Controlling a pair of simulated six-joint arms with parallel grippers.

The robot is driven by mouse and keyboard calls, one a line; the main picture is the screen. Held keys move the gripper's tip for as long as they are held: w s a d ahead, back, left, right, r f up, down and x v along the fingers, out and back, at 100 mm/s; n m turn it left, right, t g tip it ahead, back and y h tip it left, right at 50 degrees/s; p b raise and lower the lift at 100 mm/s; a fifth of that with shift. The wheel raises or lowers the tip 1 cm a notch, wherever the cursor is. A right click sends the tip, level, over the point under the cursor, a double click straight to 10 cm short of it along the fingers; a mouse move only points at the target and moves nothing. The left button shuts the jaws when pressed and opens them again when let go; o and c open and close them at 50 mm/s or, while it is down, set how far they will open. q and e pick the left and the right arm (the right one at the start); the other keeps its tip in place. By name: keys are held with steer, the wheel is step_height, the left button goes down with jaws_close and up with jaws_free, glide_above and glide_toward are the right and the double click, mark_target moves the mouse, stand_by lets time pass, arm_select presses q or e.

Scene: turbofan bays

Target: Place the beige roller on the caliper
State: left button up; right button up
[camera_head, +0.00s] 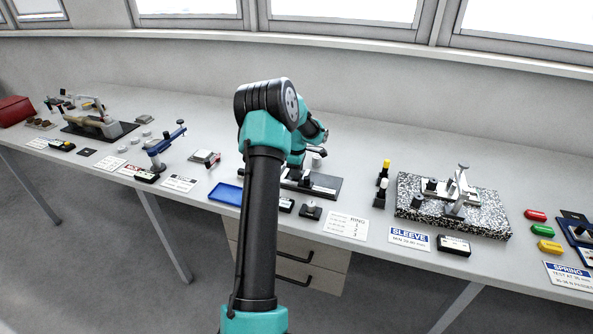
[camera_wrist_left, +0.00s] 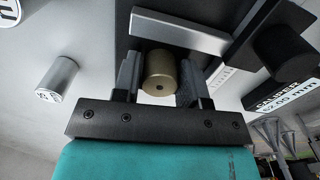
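The beige roller (camera_wrist_left: 161,72) sits between the two fingers of my left gripper (camera_wrist_left: 160,78) in the left wrist view, its round end facing the camera. The fingers appear to press on its sides. In the head view my left gripper (camera_head: 318,150) is over the bench, and the roller cannot be made out there. The caliper (camera_head: 318,183) has a silver bar on a dark base, partly hidden by my left arm. In the wrist view its pale bar (camera_wrist_left: 180,31) runs just beyond the roller; I cannot tell whether they touch. My right gripper is out of view.
A silver cylinder (camera_wrist_left: 57,78) stands left of the gripper in the wrist view. A blue tray (camera_head: 226,194) lies left of my arm. A speckled granite plate (camera_head: 480,224) with a fixture stands to the right. The bench behind the caliper is clear.

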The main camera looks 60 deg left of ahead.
arm_select(q)
steer(key=o, duration=0.3)
steer(key=shift+r, duration=0.1)
step_height(320, 180, up, 12)
steer(key=shift+r, duration=0.1)
stand_by(0.6)
